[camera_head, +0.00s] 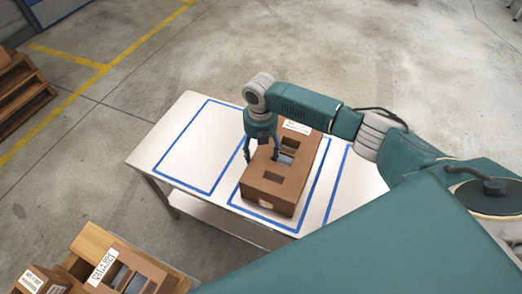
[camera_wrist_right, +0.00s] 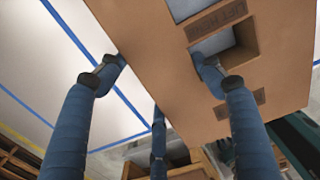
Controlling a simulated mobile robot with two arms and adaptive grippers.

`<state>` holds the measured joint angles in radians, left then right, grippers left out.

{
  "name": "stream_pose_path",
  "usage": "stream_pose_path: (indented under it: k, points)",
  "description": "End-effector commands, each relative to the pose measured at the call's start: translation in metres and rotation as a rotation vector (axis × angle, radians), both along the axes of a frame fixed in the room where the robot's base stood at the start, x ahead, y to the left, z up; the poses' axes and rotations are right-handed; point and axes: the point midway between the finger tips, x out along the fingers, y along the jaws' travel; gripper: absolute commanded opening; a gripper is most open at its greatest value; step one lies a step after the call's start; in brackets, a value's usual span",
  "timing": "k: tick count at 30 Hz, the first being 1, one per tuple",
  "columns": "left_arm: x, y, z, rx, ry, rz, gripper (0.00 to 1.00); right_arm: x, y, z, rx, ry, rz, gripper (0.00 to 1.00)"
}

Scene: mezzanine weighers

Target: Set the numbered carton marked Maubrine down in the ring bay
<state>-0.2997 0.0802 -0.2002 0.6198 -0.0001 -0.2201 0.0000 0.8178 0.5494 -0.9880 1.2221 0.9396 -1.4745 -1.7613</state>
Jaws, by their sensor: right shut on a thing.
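A brown carton (camera_head: 287,193) with cut-out openings and a white label (camera_head: 297,127), too small to read, is over the middle blue-outlined bay (camera_head: 238,203) of the white table. I cannot tell whether it rests on the table or hangs just above. My right gripper (camera_head: 261,156) is shut on it from above. In the right wrist view, one finger goes into a hand hole of the carton (camera_wrist_right: 150,35) and another lies along its outer side. No ring mark shows; the carton covers much of the bay. My left gripper is not in view.
The left bay (camera_head: 192,150) on the table is empty; a right bay is partly hidden by my arm. More cartons (camera_head: 128,275) stand on a wooden support at the lower left. A wooden pallet stack (camera_head: 20,95) stands at the far left. Yellow lines cross the floor.

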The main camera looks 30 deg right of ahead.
Motion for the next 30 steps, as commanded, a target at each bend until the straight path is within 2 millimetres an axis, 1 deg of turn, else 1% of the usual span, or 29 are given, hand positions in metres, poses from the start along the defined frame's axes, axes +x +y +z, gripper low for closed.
stream_pose_path:
  k: [4, 5, 6, 8, 16, 20, 23, 30]
  points:
    - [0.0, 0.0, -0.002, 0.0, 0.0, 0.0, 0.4, 0.001, 0.0, -0.002, 0.0, -0.001, 0.0, 0.09]
    - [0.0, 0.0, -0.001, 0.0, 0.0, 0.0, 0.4, 0.001, 0.0, -0.002, 0.0, -0.001, 0.0, 0.68]
    - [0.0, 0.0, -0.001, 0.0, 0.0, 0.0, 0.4, 0.001, 0.0, -0.002, 0.0, -0.001, 0.0, 0.76]
    - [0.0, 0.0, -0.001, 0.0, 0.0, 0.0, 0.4, 0.001, 0.0, -0.002, 0.0, -0.001, 0.0, 0.88]
    - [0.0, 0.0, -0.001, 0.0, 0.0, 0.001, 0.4, -0.001, 0.0, -0.003, 0.0, 0.001, 0.0, 0.88]
    - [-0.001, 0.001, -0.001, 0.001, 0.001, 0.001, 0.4, 0.0, 0.0, 0.003, 0.0, 0.0, -0.001, 0.88]
    - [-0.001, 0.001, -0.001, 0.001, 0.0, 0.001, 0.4, 0.001, 0.0, 0.017, 0.0, -0.003, 0.0, 0.88]
    - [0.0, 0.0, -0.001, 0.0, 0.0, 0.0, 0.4, 0.002, 0.0, 0.069, 0.0, -0.005, 0.001, 0.88]
